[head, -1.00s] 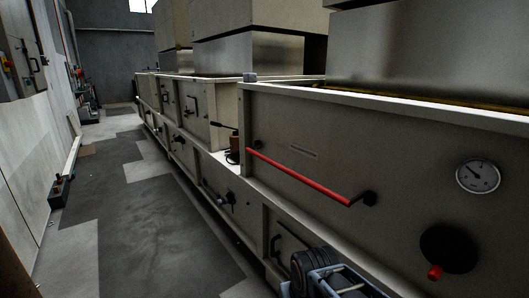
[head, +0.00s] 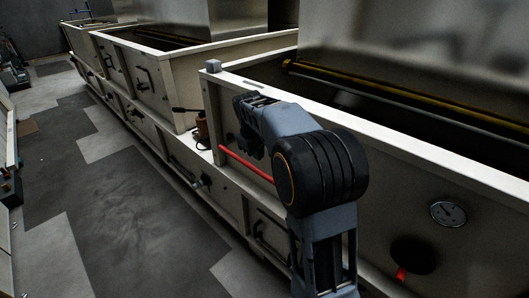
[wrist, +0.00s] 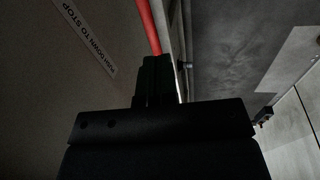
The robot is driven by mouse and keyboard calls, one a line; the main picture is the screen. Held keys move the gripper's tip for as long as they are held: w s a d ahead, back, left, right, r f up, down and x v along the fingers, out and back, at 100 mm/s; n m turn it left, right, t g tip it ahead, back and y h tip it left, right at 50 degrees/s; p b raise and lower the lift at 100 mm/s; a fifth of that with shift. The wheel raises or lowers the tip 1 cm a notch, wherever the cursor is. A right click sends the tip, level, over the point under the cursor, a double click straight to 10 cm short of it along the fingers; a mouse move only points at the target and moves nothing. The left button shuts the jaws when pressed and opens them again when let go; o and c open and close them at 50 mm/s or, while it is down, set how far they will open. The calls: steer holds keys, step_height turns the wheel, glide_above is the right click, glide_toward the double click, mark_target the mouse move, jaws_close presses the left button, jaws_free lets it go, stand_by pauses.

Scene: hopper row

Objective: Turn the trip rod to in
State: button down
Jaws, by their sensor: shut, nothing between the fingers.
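The trip rod, a long red bar along the front of the pale hopper panel, shows in the head view (head: 247,163), its right part hidden behind my arm. In the wrist view the red bar (wrist: 149,26) runs up from my gripper's fingertips. My gripper (wrist: 155,58) is shut and empty, its tips at or very close to the bar; I cannot tell whether they touch. In the head view my arm bends over toward the panel and the fingertips are hard to make out. A label on the panel (wrist: 84,38) reads "PUSH DOWN TO STOP".
A round gauge (head: 448,213) and a dark round fitting with a red handle (head: 413,256) sit on the panel to the right. The grey floor aisle (head: 110,200) at left is clear.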

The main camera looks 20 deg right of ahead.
steer(key=w+d+r+p, duration=0.1)
steer(key=w+r, duration=0.1)
glide_toward(265, 174)
steer(key=x, duration=0.7)
steer(key=shift+f+p, duration=0.3)
steer(key=shift+p, duration=0.05)
